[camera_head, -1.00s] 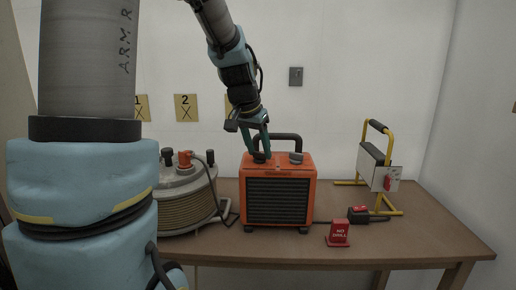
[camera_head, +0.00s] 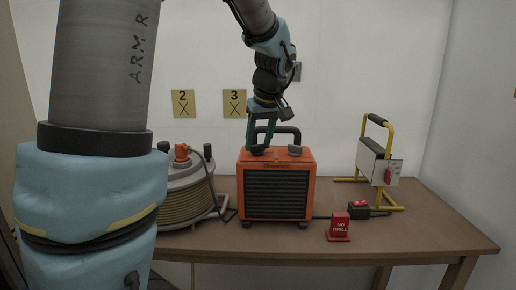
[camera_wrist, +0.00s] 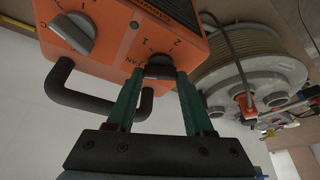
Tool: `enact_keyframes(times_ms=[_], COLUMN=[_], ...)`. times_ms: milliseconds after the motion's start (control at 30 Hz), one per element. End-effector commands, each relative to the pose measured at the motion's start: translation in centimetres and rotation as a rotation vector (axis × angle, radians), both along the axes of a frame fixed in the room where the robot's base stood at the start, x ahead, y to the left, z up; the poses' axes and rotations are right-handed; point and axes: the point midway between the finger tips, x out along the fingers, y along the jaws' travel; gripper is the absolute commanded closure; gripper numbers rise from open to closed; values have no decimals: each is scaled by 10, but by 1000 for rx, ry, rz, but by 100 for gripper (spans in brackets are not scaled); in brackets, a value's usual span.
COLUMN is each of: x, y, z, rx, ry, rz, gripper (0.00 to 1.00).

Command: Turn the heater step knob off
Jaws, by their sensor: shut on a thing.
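The orange heater (camera_head: 277,189) stands upright on the table, with two knobs on its top. My gripper (camera_head: 258,146) reaches down to the left knob and is shut on it. In the wrist view, my gripper's fingers (camera_wrist: 159,76) sit on either side of this dark step knob (camera_wrist: 160,64), beside the marks 1, 2 and FAN. The fingers partly hide the knob, and I cannot tell exactly which mark it points to. The other knob (camera_head: 295,150) is grey and free; it also shows in the wrist view (camera_wrist: 74,34).
The heater's black handle (camera_head: 290,131) rises behind the knobs, close to my gripper. A cable reel (camera_head: 186,192) stands to the left.

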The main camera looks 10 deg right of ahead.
Motion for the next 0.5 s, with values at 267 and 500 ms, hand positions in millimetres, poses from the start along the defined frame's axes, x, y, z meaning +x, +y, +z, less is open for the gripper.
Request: enact_keyframes(times_ms=[267, 500], x=[1, 2], y=[-3, -4], z=[-2, 0], rx=[-1, -2], ry=[-2, -1], rz=[261, 489], gripper=[100, 100])
